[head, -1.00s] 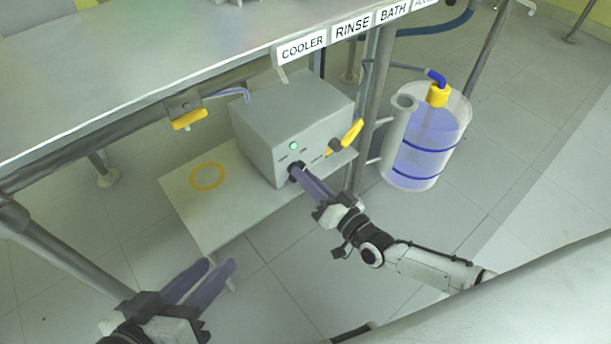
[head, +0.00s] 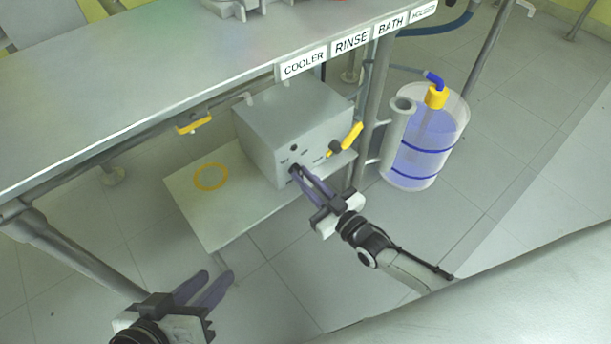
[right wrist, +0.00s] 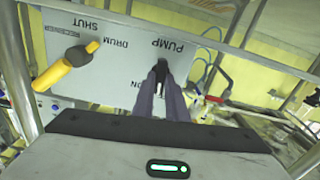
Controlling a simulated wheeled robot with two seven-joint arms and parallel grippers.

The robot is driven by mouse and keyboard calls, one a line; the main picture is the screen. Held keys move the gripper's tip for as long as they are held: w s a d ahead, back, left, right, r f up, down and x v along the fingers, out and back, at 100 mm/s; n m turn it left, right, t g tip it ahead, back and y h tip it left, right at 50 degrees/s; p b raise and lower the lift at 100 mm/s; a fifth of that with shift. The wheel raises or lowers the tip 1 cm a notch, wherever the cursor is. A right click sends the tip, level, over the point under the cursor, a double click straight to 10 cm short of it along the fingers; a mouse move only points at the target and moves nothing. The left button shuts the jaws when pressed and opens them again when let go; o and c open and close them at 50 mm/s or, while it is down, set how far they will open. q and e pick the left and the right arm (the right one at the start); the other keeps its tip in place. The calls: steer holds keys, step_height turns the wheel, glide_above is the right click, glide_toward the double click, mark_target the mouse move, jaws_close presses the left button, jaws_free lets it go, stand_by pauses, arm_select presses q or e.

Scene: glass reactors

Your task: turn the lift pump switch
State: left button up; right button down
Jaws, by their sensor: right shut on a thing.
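The grey pump box (head: 290,125) stands on a low shelf under the bench. Its pump switch is a small dark knob (head: 296,169) on the front panel, mostly hidden by my fingers. My right gripper (head: 299,172) is shut on the knob; in the right wrist view its fingers (right wrist: 160,68) reach the panel below the PUMP label. The round indicator (head: 293,147) above the knob looks dark. A yellow valve handle (head: 351,135) is beside it on the panel. My left gripper (head: 214,282) is open and empty at lower left, away from the box.
A clear drum (head: 425,150) with blue liquid and a yellow cap stands right of the box. A bench (head: 130,85) with COOLER, RINSE and BATH labels overhangs it. A yellow-handled valve (head: 193,123) hangs below. The shelf (head: 215,215) has a bare yellow ring mark.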

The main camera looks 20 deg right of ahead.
steer(key=shift+n, duration=0.9)
arm_select(q)
steer(key=shift+a+f, duration=0.1)
steer(key=shift+a, duration=0.05)
steer(key=shift+f, duration=0.1)
arm_select(e)
steer(key=shift+n, duration=0.4)
steer(key=c, duration=1.8)
jaws_free()
arm_select(q)
steer(key=shift+r, duration=0.2)
arm_select(e)
steer(key=shift+o, duration=0.2)
steer(key=shift+s, duration=0.1)
